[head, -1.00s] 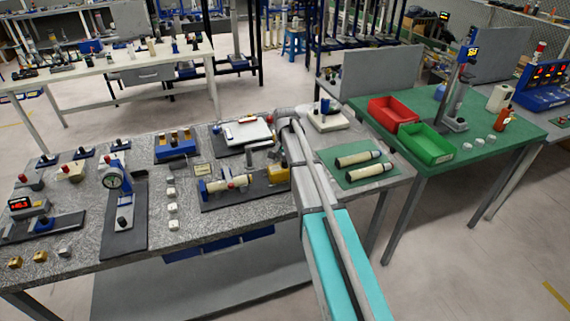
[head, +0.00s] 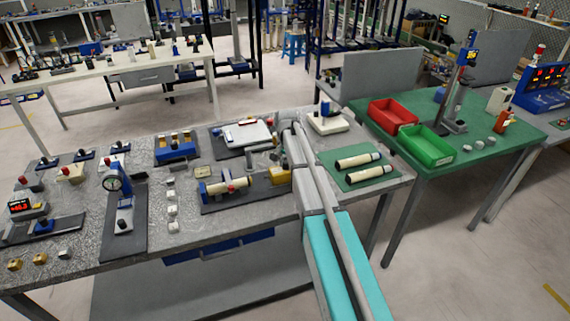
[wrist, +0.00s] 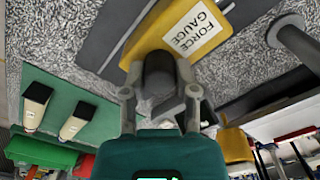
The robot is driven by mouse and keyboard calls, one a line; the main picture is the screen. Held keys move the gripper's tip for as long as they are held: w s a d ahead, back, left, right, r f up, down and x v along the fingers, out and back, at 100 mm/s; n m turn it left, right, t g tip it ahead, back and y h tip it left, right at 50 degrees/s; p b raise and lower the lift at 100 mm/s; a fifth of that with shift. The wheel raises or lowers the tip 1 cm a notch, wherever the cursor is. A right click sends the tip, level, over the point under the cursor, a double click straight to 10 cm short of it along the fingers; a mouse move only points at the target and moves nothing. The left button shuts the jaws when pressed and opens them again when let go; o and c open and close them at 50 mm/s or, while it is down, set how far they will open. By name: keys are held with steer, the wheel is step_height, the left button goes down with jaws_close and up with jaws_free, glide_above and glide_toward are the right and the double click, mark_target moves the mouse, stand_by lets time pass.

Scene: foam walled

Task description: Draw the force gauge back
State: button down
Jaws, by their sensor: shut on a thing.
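The force gauge (wrist: 185,25) is a yellow block with a "FORCE GAUGE" label and a dark grey cylindrical handle. In the wrist view my gripper (wrist: 160,92) is shut on that handle, one finger on each side. In the head view the yellow gauge (head: 280,175) sits at the right end of a dark base plate (head: 240,200), beside my arm. A cream cylinder (head: 228,186) lies in a blue holder to its left on the same plate. My arm hides part of the gauge's right side there.
A green mat (head: 340,182) with two cream cylinders (head: 358,160) lies right of my arm. Small white blocks (head: 172,211) and a dial stand (head: 112,181) are at left. Red (head: 392,112) and green bins stand on the right table.

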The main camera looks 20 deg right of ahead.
steer(key=shift+d, duration=0.35)
steer(key=shift+c, duration=1.9)
jaws_free()
steer(key=shift+a, duration=0.1)
steer(key=shift+a, duration=0.45)
steer(key=shift+a+r+p, duration=0.1)
steer(key=shift+r+p, duration=0.2)
step_height(320, 180, up, 14)
steer(key=p, duration=1.4)
steer(key=s+a+f+n+b, duration=0.2)
steer(key=s, duration=0.7)
steer(key=s+a+f+n+b, duration=0.1)
steer(key=s+f+n+b, duration=0.1)
steer(key=s, duration=0.7)
steer(key=s+a+f+n+b, duration=0.2)
steer(key=s+n, duration=0.2)
steer(key=s, duration=0.6)
steer(key=shift+a, duration=0.35)
steer(key=shift+f, duration=0.1)
